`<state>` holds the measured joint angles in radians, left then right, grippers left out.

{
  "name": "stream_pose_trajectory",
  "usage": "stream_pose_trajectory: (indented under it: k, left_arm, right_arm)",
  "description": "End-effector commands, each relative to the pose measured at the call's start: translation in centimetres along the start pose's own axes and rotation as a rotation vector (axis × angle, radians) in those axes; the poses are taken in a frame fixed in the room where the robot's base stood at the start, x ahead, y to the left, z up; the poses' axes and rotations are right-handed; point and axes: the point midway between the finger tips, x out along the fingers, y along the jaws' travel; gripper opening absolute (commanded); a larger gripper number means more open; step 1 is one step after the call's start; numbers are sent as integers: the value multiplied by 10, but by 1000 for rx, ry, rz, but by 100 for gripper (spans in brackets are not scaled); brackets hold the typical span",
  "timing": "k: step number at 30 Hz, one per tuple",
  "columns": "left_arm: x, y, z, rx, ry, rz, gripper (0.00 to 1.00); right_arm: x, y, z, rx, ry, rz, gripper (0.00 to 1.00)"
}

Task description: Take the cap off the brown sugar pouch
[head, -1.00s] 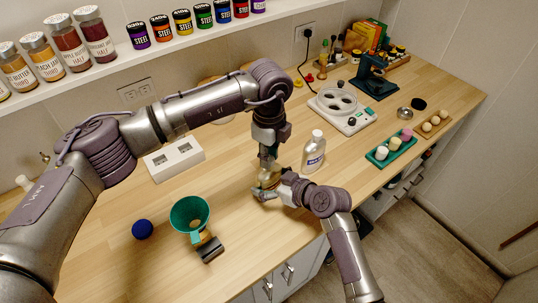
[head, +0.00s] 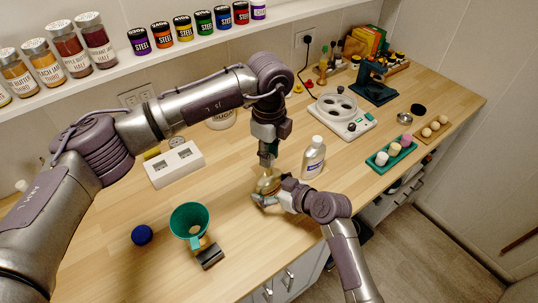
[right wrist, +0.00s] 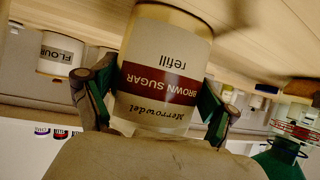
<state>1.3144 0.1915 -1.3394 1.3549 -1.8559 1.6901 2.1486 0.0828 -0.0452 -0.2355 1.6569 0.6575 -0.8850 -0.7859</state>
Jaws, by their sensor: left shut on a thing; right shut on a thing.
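The brown sugar pouch (head: 268,184) stands on the counter near its front edge, partly covered by my right gripper (head: 263,195). In the right wrist view the pouch (right wrist: 165,60) appears upside down with its "BROWN SUGAR refill" label, and the green-padded fingers of my right gripper (right wrist: 155,105) close on its two sides. My left gripper (head: 267,158) points straight down just above the pouch, shut on the cap. The cap is hidden by the fingers, and I cannot tell whether it touches the pouch.
A teal funnel (head: 189,221) on a stand, a blue ball (head: 142,235) and a white socketed block (head: 175,164) are to the left. A white device (head: 341,114) and a green tray (head: 391,156) are to the right.

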Motion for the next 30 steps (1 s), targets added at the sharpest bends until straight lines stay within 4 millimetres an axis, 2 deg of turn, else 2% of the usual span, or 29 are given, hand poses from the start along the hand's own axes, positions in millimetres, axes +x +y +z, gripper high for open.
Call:
stream_pose_trajectory:
  k: [6, 13, 14, 16, 26, 30]
  left_arm:
    - [-28, -1, 0, 1, -1, -3, 0]
    - [-31, 0, 0, 1, 0, -1, 0]
    - [-31, 0, 0, 1, 0, -1, 0]
    - [-31, 0, 0, 1, 0, -1, 0]
    - [-31, 0, 0, 0, 0, -1, 0]
    - [-31, 0, 0, 0, 0, 0, 0]
  right_arm:
    - [0, 0, 2, 1, -5, -1, 0]
    - [0, 0, 2, 1, -5, -1, 0]
    - [0, 0, 2, 1, -5, -1, 88]
    - [0, 0, 2, 1, -4, -1, 99]
    - [0, 0, 1, 0, -1, 0, 100]
    - [-9, 1, 1, -1, -1, 2, 100]
